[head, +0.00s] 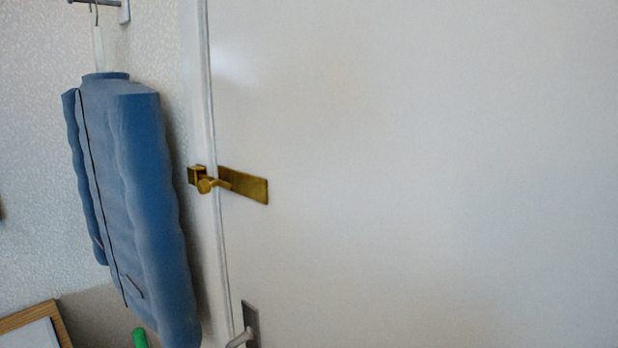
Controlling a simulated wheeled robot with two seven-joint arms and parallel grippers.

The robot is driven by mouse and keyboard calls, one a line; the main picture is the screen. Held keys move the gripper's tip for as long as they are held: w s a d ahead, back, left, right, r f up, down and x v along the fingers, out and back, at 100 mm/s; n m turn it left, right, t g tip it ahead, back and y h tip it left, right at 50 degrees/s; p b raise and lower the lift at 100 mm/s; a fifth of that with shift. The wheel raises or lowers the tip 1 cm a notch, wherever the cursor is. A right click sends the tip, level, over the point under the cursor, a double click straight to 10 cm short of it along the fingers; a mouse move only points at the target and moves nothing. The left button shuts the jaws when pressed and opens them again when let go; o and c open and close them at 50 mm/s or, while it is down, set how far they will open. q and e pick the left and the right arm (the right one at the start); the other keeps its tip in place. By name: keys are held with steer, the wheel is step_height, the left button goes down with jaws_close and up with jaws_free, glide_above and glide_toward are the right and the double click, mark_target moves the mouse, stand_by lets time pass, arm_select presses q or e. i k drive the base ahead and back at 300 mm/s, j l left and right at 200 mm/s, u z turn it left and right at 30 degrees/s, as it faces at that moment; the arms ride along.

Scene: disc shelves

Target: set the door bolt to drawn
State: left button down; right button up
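The brass door bolt (243,186) is mounted on the white door (430,180) near its left edge. Its knob (207,185) sits at the left end of the plate, over the gap between door and frame. A small brass keeper (195,174) is fixed on the frame beside it. The bar appears to reach across the gap to the keeper, but the knob partly hides that spot. Neither of my grippers shows in the head view.
A blue padded jacket (135,200) hangs from a wall hook (98,4) left of the bolt, close to the door frame. A grey door handle (248,325) is below the bolt. A wooden-edged object (35,320) and a green object (139,338) show at lower left.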

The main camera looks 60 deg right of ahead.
mark_target(203, 185)
steer(key=k+j+z, duration=0.1)
steer(key=z, duration=1.1)
